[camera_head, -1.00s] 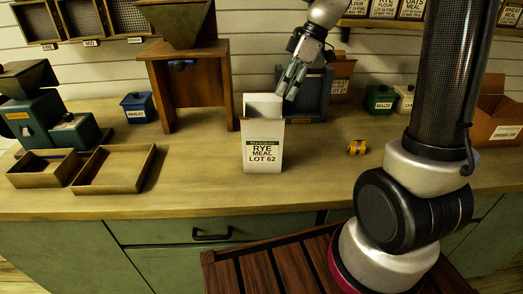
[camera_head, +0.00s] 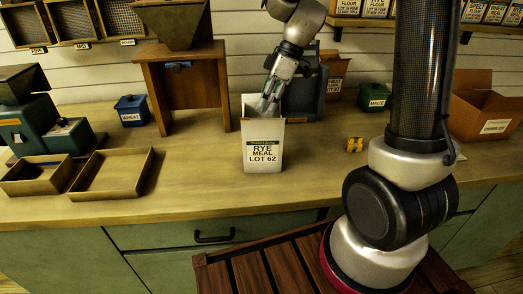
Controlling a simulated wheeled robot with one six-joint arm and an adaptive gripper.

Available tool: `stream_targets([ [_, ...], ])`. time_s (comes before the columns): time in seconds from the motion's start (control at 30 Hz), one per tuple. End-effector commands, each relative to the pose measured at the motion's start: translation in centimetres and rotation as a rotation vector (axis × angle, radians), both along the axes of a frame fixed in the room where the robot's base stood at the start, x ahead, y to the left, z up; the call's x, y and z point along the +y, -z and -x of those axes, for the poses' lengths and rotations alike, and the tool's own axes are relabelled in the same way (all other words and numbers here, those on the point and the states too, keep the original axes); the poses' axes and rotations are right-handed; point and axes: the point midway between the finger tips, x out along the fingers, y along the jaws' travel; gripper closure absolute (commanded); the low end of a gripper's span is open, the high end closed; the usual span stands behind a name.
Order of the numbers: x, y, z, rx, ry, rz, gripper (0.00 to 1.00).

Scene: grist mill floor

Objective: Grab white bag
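The white bag (camera_head: 264,150), labelled "RYE MEAL LOT 62", stands upright on the wooden counter, with its top open and its back wall rising higher. My gripper (camera_head: 266,106) points down at the bag's open top, and its fingertips overlap the mouth in this view. The fingertips are partly hidden by the bag's front rim. I cannot tell whether the fingers touch the bag or how far apart they are.
Left are two shallow wooden trays (camera_head: 112,195), a teal machine (camera_head: 40,130), a blue WHEAT box (camera_head: 131,111) and a wooden stand (camera_head: 163,75). A yellow item (camera_head: 354,145), green MAIZE box (camera_head: 373,97) and cardboard box (camera_head: 488,105) are right. The counter front (camera_head: 120,213) is clear.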

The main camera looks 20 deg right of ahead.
Motion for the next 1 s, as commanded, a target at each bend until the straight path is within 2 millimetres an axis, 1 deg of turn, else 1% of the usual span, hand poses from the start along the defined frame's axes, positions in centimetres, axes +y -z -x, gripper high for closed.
stream_targets([
  [0.03, 0.5, 0.8, 0.3, 0.004, -0.003, 0.001, 0.70],
  [0.1, 1.0, 1.7, 0.3, 0.004, -0.002, 0.001, 0.70],
  [0.2, 1.4, 2.7, 0.3, 0.002, -0.002, 0.000, 0.70],
  [0.47, 1.6, 3.0, 0.2, 0.000, -0.001, 0.000, 0.70],
  [0.57, 1.6, 3.0, 0.2, 0.000, -0.001, 0.000, 0.86],
  [0.63, 1.6, 2.9, 0.2, 0.000, -0.001, 0.000, 0.99],
  [1.0, 1.5, 2.9, 0.2, 0.000, -0.001, 0.000, 1.00],
])
